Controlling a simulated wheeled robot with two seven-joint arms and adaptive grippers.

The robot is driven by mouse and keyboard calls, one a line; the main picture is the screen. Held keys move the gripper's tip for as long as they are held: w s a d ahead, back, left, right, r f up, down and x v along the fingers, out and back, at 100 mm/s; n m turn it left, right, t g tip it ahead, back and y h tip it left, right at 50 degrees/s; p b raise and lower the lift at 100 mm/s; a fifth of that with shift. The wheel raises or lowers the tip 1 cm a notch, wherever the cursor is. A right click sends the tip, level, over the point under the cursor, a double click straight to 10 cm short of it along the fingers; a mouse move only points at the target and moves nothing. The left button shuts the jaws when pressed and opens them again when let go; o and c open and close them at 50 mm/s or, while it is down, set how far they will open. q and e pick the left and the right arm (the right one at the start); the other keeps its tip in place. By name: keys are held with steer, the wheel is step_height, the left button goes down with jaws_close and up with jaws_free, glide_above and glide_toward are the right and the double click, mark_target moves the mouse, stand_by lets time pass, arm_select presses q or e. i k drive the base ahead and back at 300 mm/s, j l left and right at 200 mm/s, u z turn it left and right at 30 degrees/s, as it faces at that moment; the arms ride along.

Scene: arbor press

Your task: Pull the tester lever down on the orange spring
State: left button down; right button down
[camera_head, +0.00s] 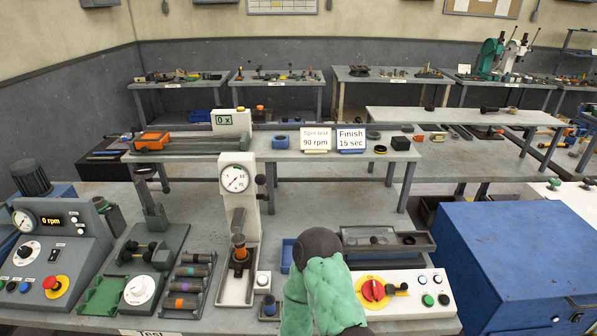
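The spring tester (236,220) is a pale upright column with a round white dial (235,179) near its top. An orange spring (240,253) stands upright on a dark seat at the front of the column, below a dark ram (238,238). The tester's lever (260,181) shows as black knobs on the right of the column, beside the dial. A green-covered arm of mine (333,291) with a dark round joint rises from the bottom edge, right of the tester and apart from it. Neither gripper shows, and nothing touches the lever.
A rack of banded dark cylinders (188,285) stands left of the tester. A white control box (405,293) with a red knob and a clear-lidded tray (388,241) lie to the right. A large blue cabinet (520,255) fills the right. A raised shelf (270,155) stands behind.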

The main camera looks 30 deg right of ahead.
mark_target(260, 179)
steer(key=z, duration=0.9)
steer(key=l+u, duration=0.7)
steer(key=u, duration=0.2)
